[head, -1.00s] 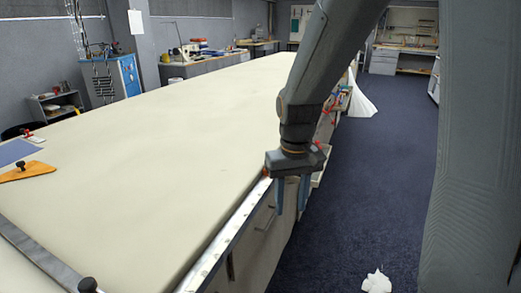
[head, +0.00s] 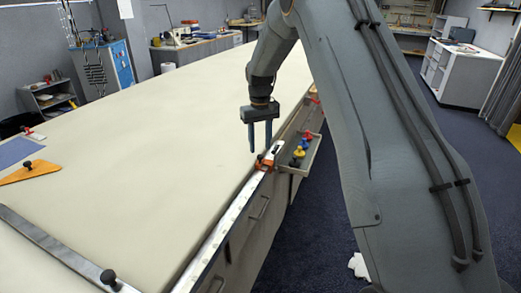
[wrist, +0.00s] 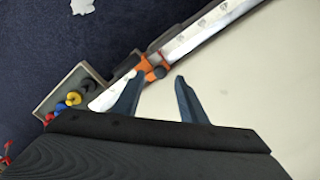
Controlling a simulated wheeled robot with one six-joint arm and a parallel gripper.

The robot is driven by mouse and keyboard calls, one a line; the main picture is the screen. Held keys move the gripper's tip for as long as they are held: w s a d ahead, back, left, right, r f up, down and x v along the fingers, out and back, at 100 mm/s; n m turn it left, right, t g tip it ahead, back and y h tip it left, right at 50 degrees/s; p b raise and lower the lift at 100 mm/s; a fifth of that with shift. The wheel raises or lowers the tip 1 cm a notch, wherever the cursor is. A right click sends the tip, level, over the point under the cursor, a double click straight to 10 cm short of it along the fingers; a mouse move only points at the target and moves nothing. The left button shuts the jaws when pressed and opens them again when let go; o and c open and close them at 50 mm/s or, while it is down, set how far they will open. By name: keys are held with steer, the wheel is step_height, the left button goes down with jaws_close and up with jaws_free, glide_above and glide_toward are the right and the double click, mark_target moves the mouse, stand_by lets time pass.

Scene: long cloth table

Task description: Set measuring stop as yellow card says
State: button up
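The orange measuring stop (head: 264,165) sits on the white rule strip (head: 218,236) along the table's right edge, near the strip's far end. It also shows in the wrist view (wrist: 147,69), with a dark knob on it. My gripper (head: 260,150) is open and empty, with its fingers pointing down just above and beside the stop. In the wrist view my gripper (wrist: 160,75) has its two fingers spread, the stop close to the left fingertip. The marks on the strip are too small to read. I cannot make out a yellow card.
A grey tray (head: 312,153) with several coloured knobs hangs at the table edge beside the stop. A metal bar (head: 52,245) with a black knob, an orange triangle (head: 40,171) and a blue sheet (head: 14,150) lie at left. The cream tabletop (head: 150,150) is mostly clear.

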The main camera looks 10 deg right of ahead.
mark_target(260, 155)
steer(key=shift+f+p, duration=0.45)
steer(key=shift+f, duration=1.4)
jaws_close()
